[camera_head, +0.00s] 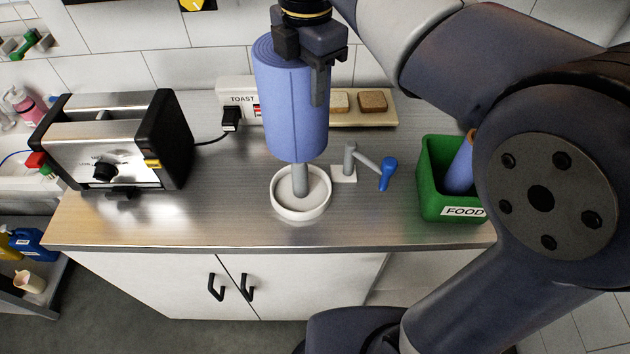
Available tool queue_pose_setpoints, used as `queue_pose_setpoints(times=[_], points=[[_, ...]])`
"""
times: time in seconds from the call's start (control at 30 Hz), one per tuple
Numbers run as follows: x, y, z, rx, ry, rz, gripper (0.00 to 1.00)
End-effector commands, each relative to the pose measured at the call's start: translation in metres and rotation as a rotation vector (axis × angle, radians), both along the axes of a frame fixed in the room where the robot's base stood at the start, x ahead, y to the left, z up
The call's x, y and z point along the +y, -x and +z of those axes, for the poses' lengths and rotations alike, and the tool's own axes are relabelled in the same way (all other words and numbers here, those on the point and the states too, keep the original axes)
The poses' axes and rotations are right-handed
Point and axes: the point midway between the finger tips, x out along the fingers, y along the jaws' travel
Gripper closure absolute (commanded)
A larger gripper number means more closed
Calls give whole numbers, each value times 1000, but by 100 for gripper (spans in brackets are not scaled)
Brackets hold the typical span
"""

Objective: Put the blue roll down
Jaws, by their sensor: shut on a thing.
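The blue roll (290,110) hangs upright from my gripper (304,62), which is shut on its upper end. Below it on the metal counter stands a round white base (285,207) with a grey upright post (300,182). The roll's lower end is above the base, with a length of post showing between them. The post's top is hidden by the roll; I cannot tell whether it is inside the roll or behind it.
A small stand with a blue-tipped arm (387,174) is just right of the base. A green FOOD bin (432,190) holds another blue roll (460,168). A toaster (110,145) stands left; a bread board (350,118) lies behind. My arm fills the right side.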

Motion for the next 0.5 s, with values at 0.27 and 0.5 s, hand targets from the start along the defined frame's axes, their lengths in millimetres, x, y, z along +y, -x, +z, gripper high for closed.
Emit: queue_pose_setpoints(times=[0.27,0.5], points=[[-1,1,-53,4,2,-2,100],[0,0,-110,3,1,-2,100]])
